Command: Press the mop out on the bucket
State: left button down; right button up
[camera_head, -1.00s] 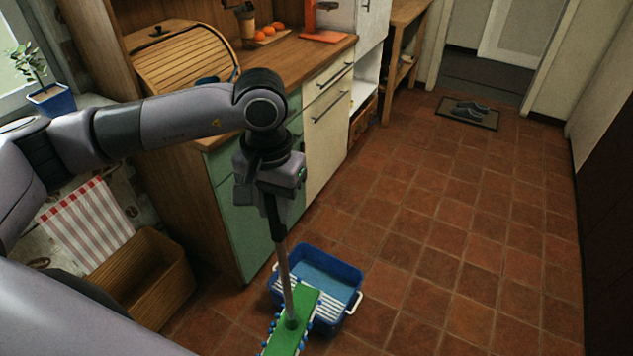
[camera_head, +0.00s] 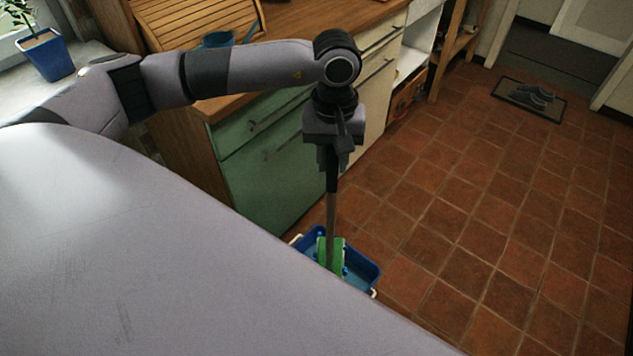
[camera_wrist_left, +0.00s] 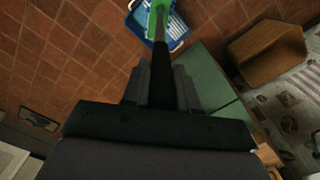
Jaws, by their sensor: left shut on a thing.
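My left gripper (camera_head: 333,160) is shut on the dark upper part of the mop handle (camera_head: 331,215) and holds the mop upright. The wrist view also shows the fingers (camera_wrist_left: 161,82) around the handle (camera_wrist_left: 160,48). The green mop head (camera_head: 326,256), with blue tufts at its edge, is at the blue bucket (camera_head: 362,268), within its outline in the head view. I cannot tell whether the head touches the bucket's ribbed grid. My body hides the bucket's near part in the head view. The wrist view shows part of the bucket (camera_wrist_left: 177,30). My right gripper is not in view.
A green cabinet (camera_head: 268,180) with a wooden worktop stands close left of the bucket. A wooden box (camera_wrist_left: 268,50) shows in the wrist view. Open tiled floor (camera_head: 450,220) lies to the right. A doormat (camera_head: 530,98) with shoes lies far back.

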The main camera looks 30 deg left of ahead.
pick_arm(q)
jog(key=w+a+f+n+b, duration=0.1)
jog(key=a+f+n+b, duration=0.2)
jog(key=f, duration=1)
jog(key=w+a+f+n+b, duration=0.2)
jog(key=f+n+b, duration=0.5)
jog(key=f+b, duration=0.5)
jog(key=shift+w+a+f+n, duration=0.15)
jog(key=shift+a+f+n, duration=0.15)
jog(key=shift+a+f, duration=0.3)
jog(key=shift+f+b, duration=0.45)
jog(key=shift+b, duration=0.05)
dwell(0.3)
notch_tip(320, 180, up, 9)
jog(key=p, duration=0.6)
dwell(0.4)
